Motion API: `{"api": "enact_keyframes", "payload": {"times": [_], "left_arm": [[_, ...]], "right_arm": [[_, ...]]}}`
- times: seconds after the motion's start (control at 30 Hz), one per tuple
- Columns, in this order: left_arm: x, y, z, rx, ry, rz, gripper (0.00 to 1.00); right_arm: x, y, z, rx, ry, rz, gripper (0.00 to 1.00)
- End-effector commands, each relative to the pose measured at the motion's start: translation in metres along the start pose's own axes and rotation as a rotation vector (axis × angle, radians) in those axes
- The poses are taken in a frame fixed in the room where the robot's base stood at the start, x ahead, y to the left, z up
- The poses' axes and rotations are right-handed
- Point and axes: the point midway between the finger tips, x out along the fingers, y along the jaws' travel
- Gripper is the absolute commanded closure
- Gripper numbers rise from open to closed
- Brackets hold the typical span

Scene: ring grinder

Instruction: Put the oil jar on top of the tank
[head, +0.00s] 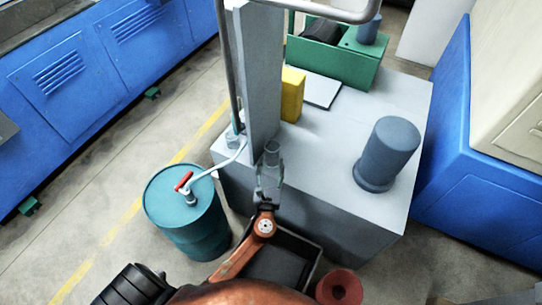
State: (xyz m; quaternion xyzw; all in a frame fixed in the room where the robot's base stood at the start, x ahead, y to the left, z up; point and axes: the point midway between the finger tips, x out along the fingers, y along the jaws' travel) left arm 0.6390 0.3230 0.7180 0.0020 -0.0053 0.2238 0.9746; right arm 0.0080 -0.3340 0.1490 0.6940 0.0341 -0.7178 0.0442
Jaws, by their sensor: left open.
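The grey box-shaped tank (322,160) stands in the middle, with a broad flat top. My left gripper (269,178) is open at the tank's front edge, at the end of the orange arm. A small translucent grey-green cylinder (272,152) shows at its fingertips; it looks like a jar, but I cannot tell it clearly from the fingers, nor whether it touches the tank. A small clear vessel (232,138) stands beside the grey post, partly hidden by the white pipe. I cannot tell which of these is the oil jar. My right gripper is not in view.
A teal drum (180,238) with a red-handled pump stands left of the tank. A blue-grey cylinder (388,150), a yellow block (292,95) and a grey post (259,80) stand on the tank. A dark open bin (275,265) lies in front. The tank top's middle is clear.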

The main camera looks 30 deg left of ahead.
Motion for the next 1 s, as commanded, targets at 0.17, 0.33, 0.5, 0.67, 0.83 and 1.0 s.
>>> {"api": "enact_keyframes", "payload": {"times": [0.17, 0.33, 0.5, 0.67, 0.83, 1.0], "left_arm": [[-0.038, 0.001, 0.001, -0.001, 0.001, 0.0, 0.54], [-0.061, 0.001, 0.001, -0.001, 0.0, 0.001, 0.54], [-0.07, 0.001, 0.0, -0.001, 0.001, 0.001, 0.54], [-0.07, 0.0, 0.0, -0.002, 0.0, 0.0, 0.54], [-0.07, 0.0, 0.0, -0.002, 0.0, 0.0, 0.54], [-0.07, 0.0, 0.0, -0.002, 0.0, 0.0, 0.54]], "right_arm": [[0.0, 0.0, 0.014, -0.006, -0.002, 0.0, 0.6], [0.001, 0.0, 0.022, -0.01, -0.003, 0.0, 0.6], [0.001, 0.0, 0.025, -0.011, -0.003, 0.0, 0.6], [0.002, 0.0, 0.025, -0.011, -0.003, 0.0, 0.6], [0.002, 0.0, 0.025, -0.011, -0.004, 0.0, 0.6], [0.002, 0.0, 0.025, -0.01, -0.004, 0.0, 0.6]]}}
